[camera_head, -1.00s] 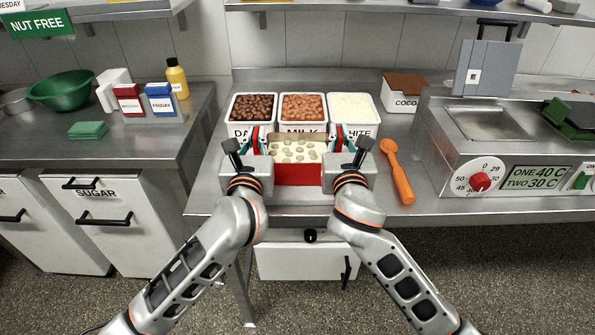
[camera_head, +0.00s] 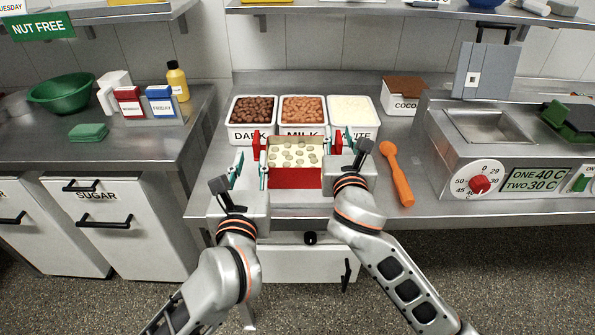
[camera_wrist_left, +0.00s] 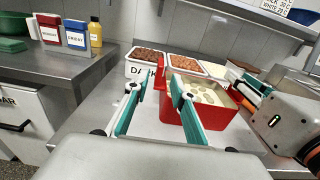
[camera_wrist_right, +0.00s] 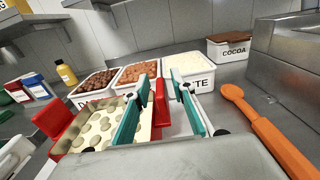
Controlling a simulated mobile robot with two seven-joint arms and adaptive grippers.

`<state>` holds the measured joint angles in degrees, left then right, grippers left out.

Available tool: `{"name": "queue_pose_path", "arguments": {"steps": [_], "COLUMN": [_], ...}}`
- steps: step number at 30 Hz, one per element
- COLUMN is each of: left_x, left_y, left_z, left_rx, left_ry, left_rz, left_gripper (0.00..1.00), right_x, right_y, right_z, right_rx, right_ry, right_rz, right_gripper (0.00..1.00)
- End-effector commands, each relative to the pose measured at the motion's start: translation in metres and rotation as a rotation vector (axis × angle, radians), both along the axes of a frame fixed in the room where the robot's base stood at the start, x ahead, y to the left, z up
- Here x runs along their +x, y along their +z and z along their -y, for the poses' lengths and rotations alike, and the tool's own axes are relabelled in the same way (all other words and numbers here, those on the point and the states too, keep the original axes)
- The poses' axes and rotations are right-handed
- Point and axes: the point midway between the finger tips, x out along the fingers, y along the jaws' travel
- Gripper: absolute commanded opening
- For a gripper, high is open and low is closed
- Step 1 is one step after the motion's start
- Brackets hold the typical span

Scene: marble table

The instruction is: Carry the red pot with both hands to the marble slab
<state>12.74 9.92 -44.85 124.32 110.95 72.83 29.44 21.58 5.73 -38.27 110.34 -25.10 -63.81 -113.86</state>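The red pot (camera_head: 295,177), full of pale round pieces, sits on the steel counter in the head view. Its left handle (camera_head: 257,140) stands free, beyond my left gripper (camera_head: 250,170). That gripper is open and empty at the pot's near left side; in the left wrist view its fingers (camera_wrist_left: 154,98) are spread, with the pot (camera_wrist_left: 192,122) to the right. My right gripper (camera_head: 338,140) is at the right handle; in the right wrist view its fingers (camera_wrist_right: 158,108) are apart with the red handle (camera_wrist_right: 161,104) between them. I cannot make out a marble slab.
Tubs of dark (camera_head: 252,132), milk (camera_head: 302,130) and white (camera_head: 352,131) chocolate stand close behind the pot. An orange spatula (camera_head: 398,178) lies to the right, then a machine with a dial (camera_head: 480,184). The counter left of the pot is clear.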

Motion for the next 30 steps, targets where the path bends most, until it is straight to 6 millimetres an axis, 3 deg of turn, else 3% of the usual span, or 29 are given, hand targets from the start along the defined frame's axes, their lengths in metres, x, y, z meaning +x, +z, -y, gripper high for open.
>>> {"name": "queue_pose_path", "arguments": {"steps": [4,11,24,30], "left_x": [-0.019,-0.028,-0.028,-0.028], "left_y": [0.0,0.001,0.001,0.001], "left_z": [0.0,0.0,0.0,0.0], "left_rx": [0.001,0.002,0.002,0.002], "left_ry": [-0.001,0.0,0.0,0.0], "left_rz": [-0.001,0.001,0.001,0.001], "left_gripper": [0.25,0.25,0.25,0.25], "right_x": [0.0,-0.008,-0.09,-0.114], "right_y": [0.0,0.0,0.002,0.004], "right_z": [0.0,-0.001,-0.001,0.0], "right_rx": [0.0,0.0,0.001,0.0], "right_ry": [0.0,0.001,0.002,0.001], "right_rz": [0.0,-0.001,-0.002,-0.001], "right_gripper": [0.25,0.25,0.25,0.25]}}
